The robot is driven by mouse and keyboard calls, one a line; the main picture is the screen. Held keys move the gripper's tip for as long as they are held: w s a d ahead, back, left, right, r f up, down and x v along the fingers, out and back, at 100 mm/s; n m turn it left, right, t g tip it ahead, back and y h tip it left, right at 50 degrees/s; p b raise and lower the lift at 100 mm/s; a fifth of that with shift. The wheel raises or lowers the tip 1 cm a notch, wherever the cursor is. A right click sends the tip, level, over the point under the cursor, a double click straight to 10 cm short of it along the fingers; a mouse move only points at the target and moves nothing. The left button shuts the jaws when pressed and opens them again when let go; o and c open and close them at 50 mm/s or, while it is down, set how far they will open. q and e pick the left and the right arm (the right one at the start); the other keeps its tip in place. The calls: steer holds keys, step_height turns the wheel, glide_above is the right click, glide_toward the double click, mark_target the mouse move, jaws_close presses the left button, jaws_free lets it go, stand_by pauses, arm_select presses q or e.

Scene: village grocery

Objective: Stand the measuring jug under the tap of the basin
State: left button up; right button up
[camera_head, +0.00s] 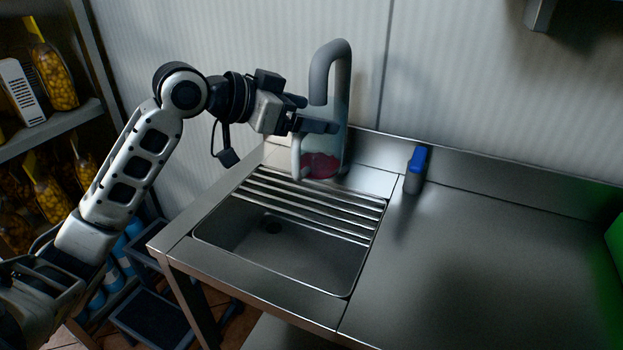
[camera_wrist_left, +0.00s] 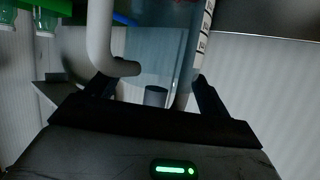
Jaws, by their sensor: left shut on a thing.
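The clear measuring jug (camera_head: 321,165) is upright, with a pale handle on its left and a red patch near its base. It is at the back edge of the basin (camera_head: 290,246), by the slatted bars; I cannot tell whether its base touches them. The grey tap (camera_head: 333,62) arches up behind and above it, its lower part seen through the jug. My left gripper (camera_head: 318,114) is shut on the jug's upper part. In the left wrist view the jug (camera_wrist_left: 150,55) lies between the finger pads, with scale marks on its wall. My right gripper is out of view.
A steel counter (camera_head: 480,240) extends right of the basin, mostly bare. A small grey bottle with a blue top (camera_head: 414,171) stands near its back. A green object (camera_head: 617,240) is at the right edge. Shelves with jars (camera_head: 52,75) stand at the left. A ribbed wall is behind.

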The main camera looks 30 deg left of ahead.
mark_target(303, 153)
arm_select(q)
step_height(303, 153, down, 8)
steer(key=shift+r+b, duration=0.25)
steer(key=shift+b, duration=0.15)
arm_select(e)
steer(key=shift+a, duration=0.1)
arm_select(q)
steer(key=shift+f, duration=0.1)
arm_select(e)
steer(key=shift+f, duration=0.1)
arm_select(q)
steer(key=o, duration=1.3)
steer(key=shift+s+a+r, duration=0.2)
steer(key=shift+s, duration=0.1)
steer(key=b+v, duration=0.1)
steer(key=v, duration=1)
steer(key=shift+r, duration=0.15)
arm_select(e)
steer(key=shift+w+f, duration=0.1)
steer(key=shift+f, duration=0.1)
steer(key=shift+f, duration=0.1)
